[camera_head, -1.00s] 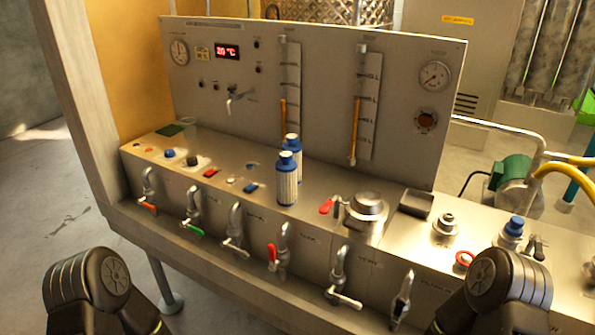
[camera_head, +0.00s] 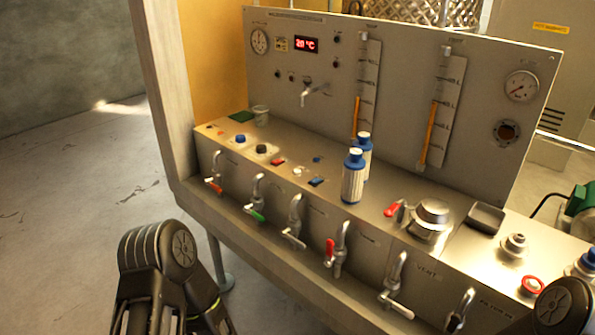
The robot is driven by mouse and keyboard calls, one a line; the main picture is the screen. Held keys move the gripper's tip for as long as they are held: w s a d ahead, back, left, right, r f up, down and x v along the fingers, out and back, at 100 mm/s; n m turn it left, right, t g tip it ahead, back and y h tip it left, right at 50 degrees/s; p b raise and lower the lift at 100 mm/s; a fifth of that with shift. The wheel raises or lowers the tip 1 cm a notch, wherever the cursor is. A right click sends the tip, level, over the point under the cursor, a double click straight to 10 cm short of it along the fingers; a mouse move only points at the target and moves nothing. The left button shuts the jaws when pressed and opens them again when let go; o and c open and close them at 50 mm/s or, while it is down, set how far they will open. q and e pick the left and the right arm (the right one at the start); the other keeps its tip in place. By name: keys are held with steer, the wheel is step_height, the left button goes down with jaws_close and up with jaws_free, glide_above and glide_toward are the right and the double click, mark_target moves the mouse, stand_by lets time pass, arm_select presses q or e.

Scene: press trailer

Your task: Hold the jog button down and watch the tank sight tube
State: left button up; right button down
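I cannot tell which is the tank's. On the deck's left end are a blue button (camera_head: 240,139), a black button (camera_head: 262,149) and small orange buttons (camera_head: 211,127). Their labels are too small to read, so I cannot tell which is the jog button. My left arm shows at the bottom left and part of my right arm at the bottom right corner. Neither gripper's fingers show, and neither arm touches the console.
Two blue-capped bottles (camera_head: 353,176) stand mid-deck. A row of lever valves (camera_head: 296,222) juts from the front face. A red-handled valve (camera_head: 394,209) and a round steel cap (camera_head: 431,217) are further right. A post (camera_head: 170,90) rises at the left end. The floor at left is clear.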

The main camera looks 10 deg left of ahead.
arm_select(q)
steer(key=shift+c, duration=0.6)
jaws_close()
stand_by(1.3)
